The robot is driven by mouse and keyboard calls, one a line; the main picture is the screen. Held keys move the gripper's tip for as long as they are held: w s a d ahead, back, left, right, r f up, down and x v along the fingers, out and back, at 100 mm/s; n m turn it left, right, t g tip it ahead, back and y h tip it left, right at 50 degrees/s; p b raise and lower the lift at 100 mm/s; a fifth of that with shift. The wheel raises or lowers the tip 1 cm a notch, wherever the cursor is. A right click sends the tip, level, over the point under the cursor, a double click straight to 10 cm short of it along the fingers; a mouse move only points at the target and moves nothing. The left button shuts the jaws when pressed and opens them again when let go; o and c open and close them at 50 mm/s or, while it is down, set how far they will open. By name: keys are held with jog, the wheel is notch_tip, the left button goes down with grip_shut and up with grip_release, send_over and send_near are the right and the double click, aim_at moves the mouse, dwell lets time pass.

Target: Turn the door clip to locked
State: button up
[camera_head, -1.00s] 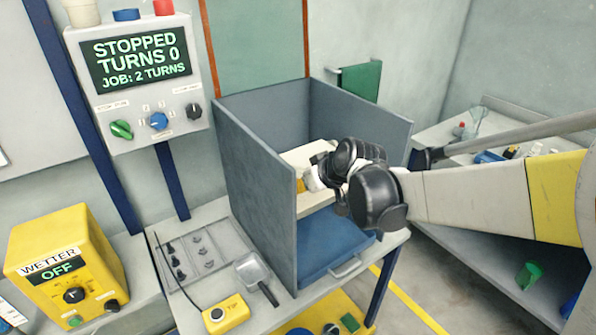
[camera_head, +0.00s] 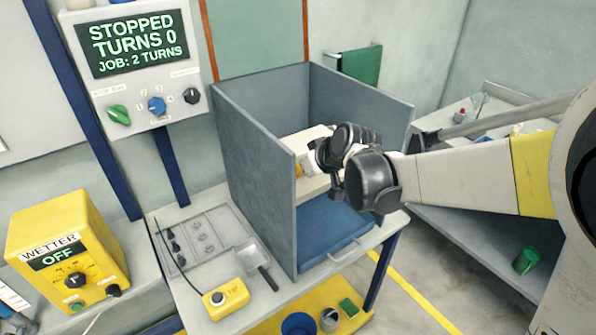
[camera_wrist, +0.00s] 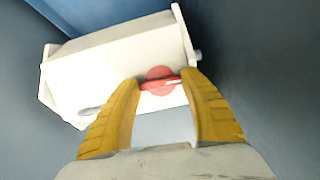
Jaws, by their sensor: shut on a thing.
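The door clip (camera_wrist: 160,75) is a red round knob with a raised bar across it, on the face of a white box (camera_wrist: 90,68) in the wrist view. The bar lies roughly level in the picture, with a pale mark toward its right end. My gripper (camera_wrist: 162,82) has its two yellow fingers at the bar's two ends, shut on the clip. In the head view the white box (camera_head: 312,183) stands inside a grey open-fronted enclosure. My wrist hides the clip there, and only a speck of yellow finger shows.
Grey panels (camera_head: 250,170) close in the box on its sides and back. A blue tray (camera_head: 335,236) lies below it. A yellow pendant (camera_head: 226,299) and a yellow wetter unit (camera_head: 67,250) reading OFF are left. The display (camera_head: 137,44) reads STOPPED, TURNS 0.

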jog(key=m, duration=0.3)
jog(key=shift+y, duration=0.4)
jog(key=m+y, duration=0.1)
jog(key=m, duration=0.3)
jog(key=shift+g, duration=0.3)
jog(key=m+y, duration=0.1)
jog(key=m, duration=0.3)
jog(key=shift+f, duration=0.1)
jog(key=shift+m+t+y+b, duration=0.5)
jog(key=shift+m+y+b, duration=0.1)
jog(key=shift+m, duration=1.7)
jog(key=o, duration=0.9)
jog(key=shift+d, duration=0.1)
